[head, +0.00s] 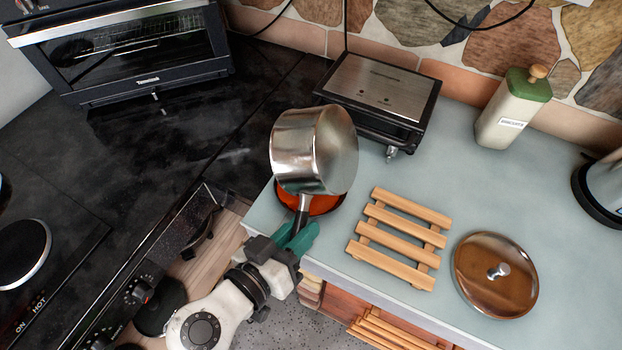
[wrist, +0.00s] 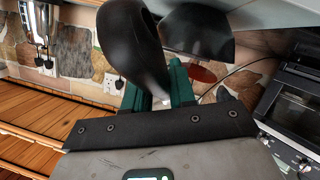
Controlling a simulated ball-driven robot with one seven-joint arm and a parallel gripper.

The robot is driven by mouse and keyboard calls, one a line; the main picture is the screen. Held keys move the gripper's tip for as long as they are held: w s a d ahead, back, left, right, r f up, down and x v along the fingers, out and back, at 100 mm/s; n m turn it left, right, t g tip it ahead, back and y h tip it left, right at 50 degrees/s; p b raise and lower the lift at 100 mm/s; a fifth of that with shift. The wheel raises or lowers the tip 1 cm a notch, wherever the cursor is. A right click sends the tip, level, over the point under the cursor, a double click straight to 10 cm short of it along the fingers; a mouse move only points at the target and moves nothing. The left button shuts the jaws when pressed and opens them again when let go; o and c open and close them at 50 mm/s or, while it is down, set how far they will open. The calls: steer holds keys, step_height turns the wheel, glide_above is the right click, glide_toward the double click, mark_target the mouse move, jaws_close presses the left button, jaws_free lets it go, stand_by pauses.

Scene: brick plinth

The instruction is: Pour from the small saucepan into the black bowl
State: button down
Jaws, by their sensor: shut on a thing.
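The small saucepan (head: 298,150) is shiny steel with a dark handle (head: 302,212). My gripper (head: 297,238) has green fingers and is shut on that handle. It holds the pan up, tilted on its side, over the counter's left end. An orange-red round thing (head: 322,206) shows below the pan, mostly hidden by it; I cannot tell whether it is the inside of the black bowl. No contents or stream can be seen. In the wrist view the black handle (wrist: 134,45) rises between the green fingers, with a dark form behind it.
A wooden slatted rack (head: 398,240) and a brown lid (head: 495,275) lie to the right on the pale counter (head: 440,180). A steel-topped appliance (head: 378,88) stands behind the pan. A green-topped bottle (head: 512,108) stands at the back right. A stove is at left.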

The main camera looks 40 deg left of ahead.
steer(key=shift+s+a+r+n+t+h, duration=0.15)
steer(key=shift+n+t+h, duration=0.25)
steer(key=shift+n, duration=0.5)
steer(key=shift+w+a+n+t+h, duration=0.1)
steer(key=shift+n+t+h, duration=0.1)
steer(key=shift+n+t, duration=0.5)
stand_by(2.2)
stand_by(0.9)
